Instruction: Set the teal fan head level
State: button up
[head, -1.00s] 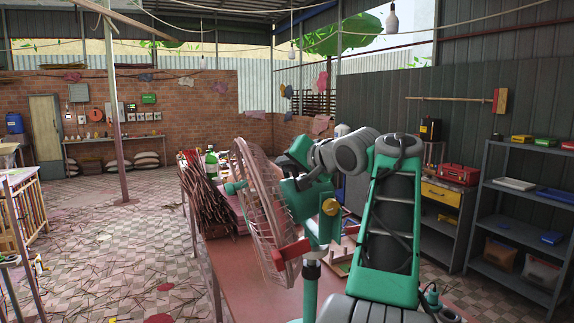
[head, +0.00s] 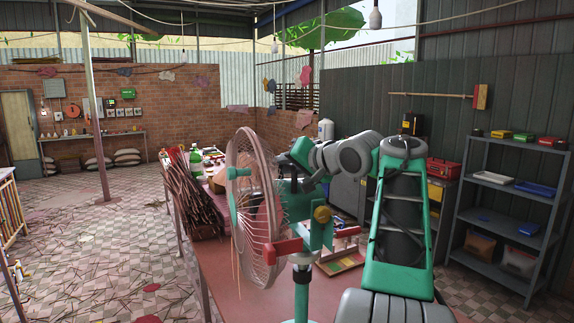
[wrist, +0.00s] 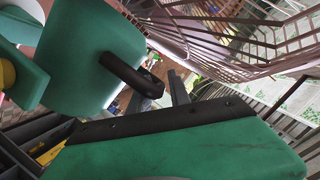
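The fan stands on the red table (head: 225,275). Its round pinkish wire cage (head: 250,245) faces left and looks near upright, with the top leaning slightly left. The teal fan head (head: 318,236) sits behind the cage on a pole (head: 302,290), with a yellow knob (head: 322,213) at its side. A red piece (head: 283,249) shows by the lower cage. My gripper (head: 300,185) is at the rear of the head, partly hidden. In the wrist view, a black stub (wrist: 135,76) juts from the teal housing (wrist: 85,60) near a dark finger; the grip is unclear.
A bundle of brown sticks (head: 190,195) and a green-white bottle (head: 196,158) are on the table left of the fan. Grey shelves (head: 500,215) stand right. The tiled floor at left has open room.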

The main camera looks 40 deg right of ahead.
jog(key=shift+s+d, duration=0.1)
jog(key=v, duration=0.7)
jog(key=shift+s+b, duration=0.3)
jog(key=shift+b, duration=0.1)
